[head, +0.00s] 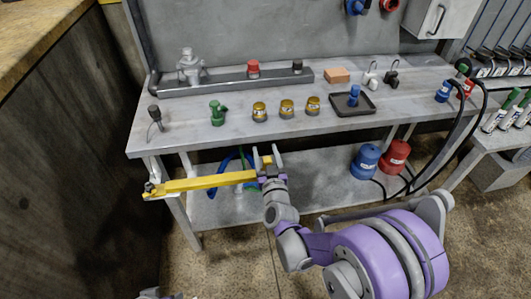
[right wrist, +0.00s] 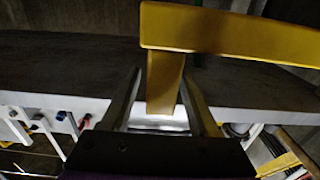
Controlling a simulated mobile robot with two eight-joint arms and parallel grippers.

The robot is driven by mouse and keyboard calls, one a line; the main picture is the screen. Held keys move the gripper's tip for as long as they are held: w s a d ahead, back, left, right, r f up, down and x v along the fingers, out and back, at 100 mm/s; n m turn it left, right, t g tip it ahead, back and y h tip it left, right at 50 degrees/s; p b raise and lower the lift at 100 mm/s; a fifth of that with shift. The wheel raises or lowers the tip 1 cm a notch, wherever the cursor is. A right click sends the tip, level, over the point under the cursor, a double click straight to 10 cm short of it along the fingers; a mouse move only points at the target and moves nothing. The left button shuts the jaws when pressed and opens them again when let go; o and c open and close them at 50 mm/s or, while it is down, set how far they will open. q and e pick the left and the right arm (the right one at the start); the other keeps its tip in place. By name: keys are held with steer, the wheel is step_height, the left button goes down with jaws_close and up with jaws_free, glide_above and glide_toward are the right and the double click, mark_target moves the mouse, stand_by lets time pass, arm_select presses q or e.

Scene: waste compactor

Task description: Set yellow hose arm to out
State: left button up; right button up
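The yellow hose arm (head: 205,183) is a long bar in front of the workbench's left end. It runs from a pivot at the left bench leg to the right, below the bench top. A short yellow post stands at its right end. My right gripper (head: 264,160) is at that end, with its fingers apart on either side of the post. In the right wrist view, the yellow post (right wrist: 164,82) lies between the two fingers, with a narrow gap at the left finger; contact at the right finger is unclear. My left gripper cannot be made out.
The workbench (head: 400,112) carries several valves and knobs, a black tray (head: 342,110) and an orange block (head: 337,75). Blue (head: 366,160) and red (head: 395,157) canisters stand on the lower shelf. Blue and green hoses hang behind the yellow arm. Floor is free at front left.

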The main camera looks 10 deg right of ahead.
jaws_close()
stand_by(1.3)
